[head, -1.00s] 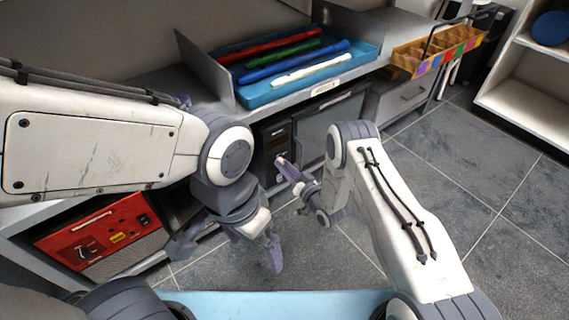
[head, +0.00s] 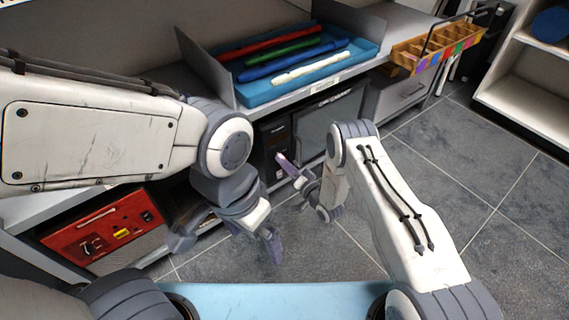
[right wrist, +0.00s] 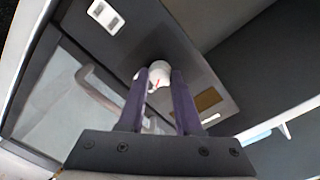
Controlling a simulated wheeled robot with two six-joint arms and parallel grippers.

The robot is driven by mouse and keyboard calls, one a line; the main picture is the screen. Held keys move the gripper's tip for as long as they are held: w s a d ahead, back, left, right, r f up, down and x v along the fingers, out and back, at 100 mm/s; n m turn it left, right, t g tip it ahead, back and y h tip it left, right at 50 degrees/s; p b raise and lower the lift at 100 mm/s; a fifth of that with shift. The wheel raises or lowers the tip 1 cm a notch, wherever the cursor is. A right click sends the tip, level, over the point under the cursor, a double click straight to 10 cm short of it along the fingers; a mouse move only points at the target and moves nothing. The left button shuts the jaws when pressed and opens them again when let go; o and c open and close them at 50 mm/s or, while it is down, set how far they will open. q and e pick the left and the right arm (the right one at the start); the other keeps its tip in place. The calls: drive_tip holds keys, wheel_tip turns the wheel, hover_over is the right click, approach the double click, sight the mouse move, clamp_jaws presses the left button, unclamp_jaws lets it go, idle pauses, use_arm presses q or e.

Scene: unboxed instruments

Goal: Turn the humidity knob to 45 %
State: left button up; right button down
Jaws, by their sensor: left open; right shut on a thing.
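The humidity knob (right wrist: 159,72) is a small white knob with a red mark, on the dark control panel (right wrist: 185,80) of a cabinet with a glass door. My right gripper (right wrist: 158,84) is shut on it, one finger on each side. In the head view my right gripper (head: 283,160) reaches the dark panel (head: 275,135), and the knob is hard to make out there. The panel's scale markings are too small to read. My left gripper (head: 226,242) is open and empty, low over the floor and away from the panel.
The glass door (head: 330,122) with its handle (right wrist: 100,90) is beside the knob. A blue tray (head: 262,98) with several coloured rods sits on the counter above. A red instrument (head: 100,225) stands at lower left. An orange divided rack (head: 440,50) is at upper right. Floor at right is clear.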

drive_tip(key=shift+s+a+f, duration=0.1)
drive_tip(key=shift+s+f, duration=0.05)
drive_tip(key=c, duration=0.6)
unclamp_jaws()
drive_tip(key=p+v, duration=0.4)
drive_tip(key=v, duration=0.6)
drive_tip(key=shift+s+d+p, duration=0.2)
drive_tip(key=shift+p, duration=0.15)
